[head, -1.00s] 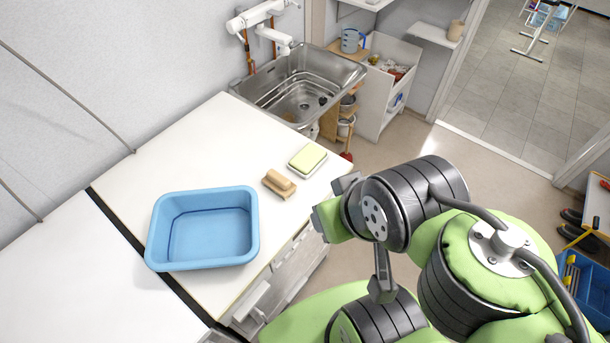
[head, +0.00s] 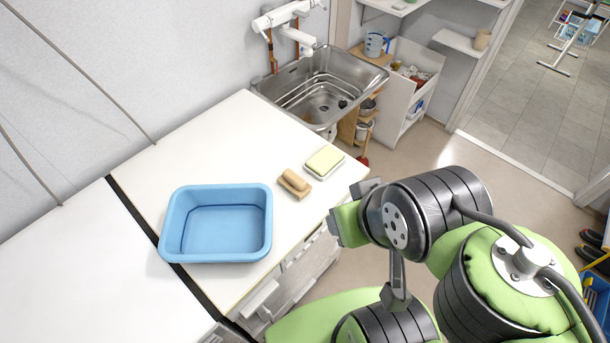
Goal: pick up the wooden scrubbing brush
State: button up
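The wooden scrubbing brush (head: 295,184) is a small tan block lying on the white counter, near its front edge. It sits right of the blue basin and just left of a yellow-green sponge (head: 325,161). My gripper (head: 349,217) is at the end of the folded green and black arm, right of the brush and apart from it, by the counter's front edge. Its fingers are mostly hidden behind the wrist, so their opening does not show.
The blue basin (head: 217,223) stands on the counter (head: 130,245), left of the brush. A metal sink (head: 322,91) with a white tap unit is at the back. The counter behind the brush is clear. Shelves (head: 405,85) stand right of the sink.

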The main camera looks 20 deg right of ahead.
aim_at(297, 187)
jog(key=l+u, duration=0.15)
jog(key=u, duration=0.3)
jog(key=l+u, duration=0.15)
jog(key=u, duration=0.3)
jog(key=l+u, duration=0.2)
jog(key=u, duration=0.25)
jog(key=l+u, duration=0.15)
jog(key=u, duration=0.3)
jog(key=l+u, duration=0.1)
jog(key=u, duration=0.35)
jog(key=k+l+u, duration=0.1)
jog(key=u, duration=0.35)
jog(key=k+l+u, duration=0.1)
jog(key=u, duration=0.35)
jog(key=k+u, duration=0.1)
jog(key=u, duration=0.35)
